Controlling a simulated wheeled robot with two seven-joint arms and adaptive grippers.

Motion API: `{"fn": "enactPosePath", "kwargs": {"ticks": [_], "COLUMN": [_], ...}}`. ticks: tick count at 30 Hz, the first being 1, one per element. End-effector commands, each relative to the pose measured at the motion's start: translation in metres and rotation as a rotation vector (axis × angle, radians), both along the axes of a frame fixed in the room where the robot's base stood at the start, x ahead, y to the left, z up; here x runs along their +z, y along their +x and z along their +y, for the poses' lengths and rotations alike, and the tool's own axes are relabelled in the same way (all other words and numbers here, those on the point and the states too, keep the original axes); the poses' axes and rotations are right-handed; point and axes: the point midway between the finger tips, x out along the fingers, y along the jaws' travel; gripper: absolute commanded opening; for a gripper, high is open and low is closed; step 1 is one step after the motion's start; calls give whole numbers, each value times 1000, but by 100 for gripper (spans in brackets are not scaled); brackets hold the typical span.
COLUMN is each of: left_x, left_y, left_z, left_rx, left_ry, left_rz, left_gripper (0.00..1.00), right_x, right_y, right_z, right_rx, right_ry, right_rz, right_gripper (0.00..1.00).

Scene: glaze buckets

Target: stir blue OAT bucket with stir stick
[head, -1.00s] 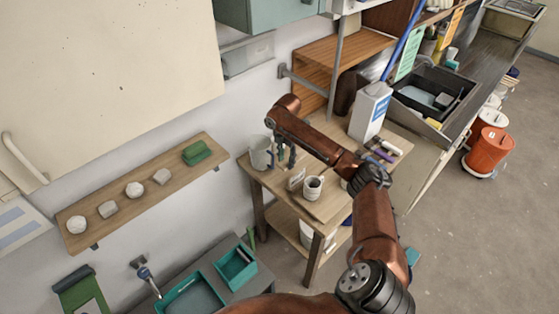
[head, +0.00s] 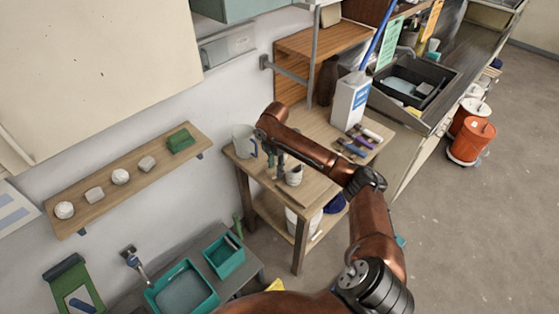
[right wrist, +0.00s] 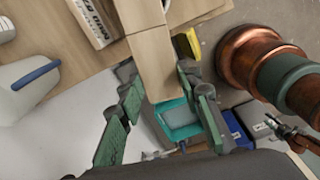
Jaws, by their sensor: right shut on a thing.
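My right gripper (head: 275,158) hangs over the small wooden table, between a pale jug and a cup. In the right wrist view, the right gripper's (right wrist: 163,112) green-padded fingers are on either side of a flat wooden stick (right wrist: 154,62), which looks like the stir stick. The stick runs from between them to the top edge; its far end is out of view. The gripper is shut on it. No bucket shows a readable OAT label. A white bucket (head: 309,226) and a dark blue round thing (head: 335,204) are on the table's lower shelf.
The jug (head: 244,141) and speckled cup (head: 294,176) stand close to the gripper. A white jug-like container (head: 350,100) and several tools are at the table's right. Orange buckets (head: 471,142) stand on the floor. A wall shelf (head: 115,187) is at left.

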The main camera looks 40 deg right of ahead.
Motion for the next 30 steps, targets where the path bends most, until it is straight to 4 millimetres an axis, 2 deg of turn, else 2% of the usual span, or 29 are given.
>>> {"fn": "enactPosePath", "kwargs": {"ticks": [7, 10, 22, 25, 30], "left_x": [0, -1, -1, -1, 0], "left_y": [-8, -12, -11, -11, -9], "left_z": [0, 0, 0, 0, 0], "left_rx": [2, 3, 2, 2, 2], "left_ry": [0, 0, 1, 0, 0], "left_rz": [9, 14, 14, 13, 10], "left_gripper": [40, 40, 40, 40, 40], "right_x": [-14, -23, -71, -79, -90], "right_y": [-27, -44, -131, -147, -167], "right_z": [35, 58, 186, 210, 237], "right_rx": [-187, -307, -983, -1118, -1283], "right_ry": [2, 4, 10, 10, 6], "right_rz": [1, -1, 0, -2, -6], "right_gripper": [0, 0, 0, 0, 0]}}
